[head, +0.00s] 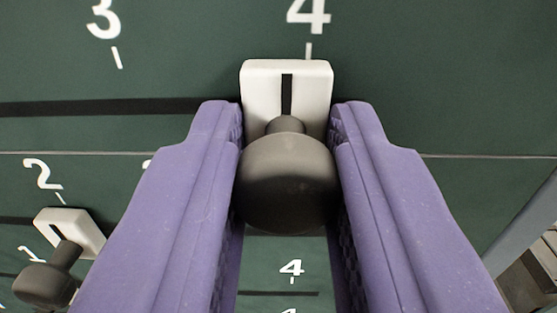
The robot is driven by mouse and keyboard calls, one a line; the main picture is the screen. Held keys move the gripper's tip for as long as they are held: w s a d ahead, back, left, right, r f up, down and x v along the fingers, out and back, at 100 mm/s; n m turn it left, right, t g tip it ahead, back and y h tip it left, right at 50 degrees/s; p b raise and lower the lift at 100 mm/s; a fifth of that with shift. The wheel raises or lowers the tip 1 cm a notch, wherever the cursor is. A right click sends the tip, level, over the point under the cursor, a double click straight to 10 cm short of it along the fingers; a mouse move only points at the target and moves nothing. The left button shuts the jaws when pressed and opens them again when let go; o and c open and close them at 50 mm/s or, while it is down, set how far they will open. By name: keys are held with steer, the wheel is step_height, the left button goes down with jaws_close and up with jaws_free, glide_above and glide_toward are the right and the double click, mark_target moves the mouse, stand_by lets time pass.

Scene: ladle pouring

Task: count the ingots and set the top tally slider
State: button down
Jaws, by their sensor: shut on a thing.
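The top tally slider is a white block (258,82) with a black pointer line and a dark round knob (287,185). Its pointer stands a little left of the tick under the 4 (309,14), well right of the 3 (103,20). My gripper (287,170), with two purple fingers, is shut on the knob, one finger on each side. The slider sits on the dark track (120,106) of the green board (200,50). The fingers hide parts of the board below. No ingots are in view.
A lower slider (78,230) with its own dark knob (45,284) stands at the lower left, just under a 2. More scale numbers and a track (280,293) show between my fingers. A grey post (525,230) edges the board at right.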

steer(key=shift+d, duration=0.55)
steer(key=shift+a, duration=0.15)
steer(key=c, duration=1.2)
jaws_free()
steer(key=shift+c, duration=0.2)
steer(key=shift+o, duration=1.4)
steer(key=shift+d, duration=0.3)
steer(key=shift+a, duration=0.1)
